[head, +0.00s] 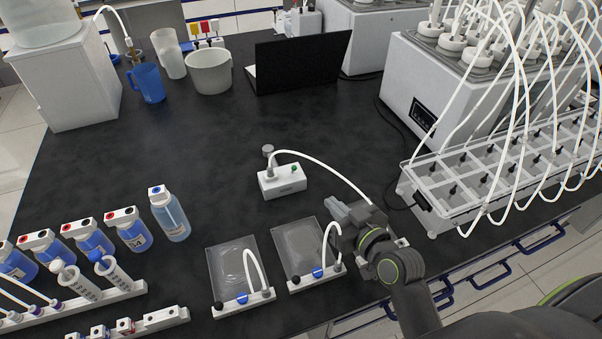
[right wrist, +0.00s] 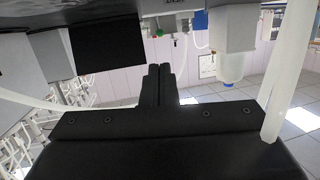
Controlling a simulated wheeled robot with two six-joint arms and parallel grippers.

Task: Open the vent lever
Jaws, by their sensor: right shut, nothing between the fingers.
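My right gripper (head: 338,212) is over the right clear tray in the head view, near its upper right corner and beside the white hose. In the right wrist view its two black fingers (right wrist: 158,85) are together with nothing between them. The right clear tray (head: 300,248) has a white front bar with a blue valve handle (head: 318,272). The left clear tray (head: 230,262) has a similar blue handle (head: 242,298). I cannot tell which part is the vent lever. A white box (head: 282,181) with a green button stands behind the trays. My left gripper is not in view.
Blue-liquid bottles (head: 172,215) and a white tube rack (head: 110,300) stand at the left. A crate of hoses (head: 440,205) and a white bath unit (head: 430,90) stand at the right. A laptop (head: 300,62) is at the back. The table's middle is clear.

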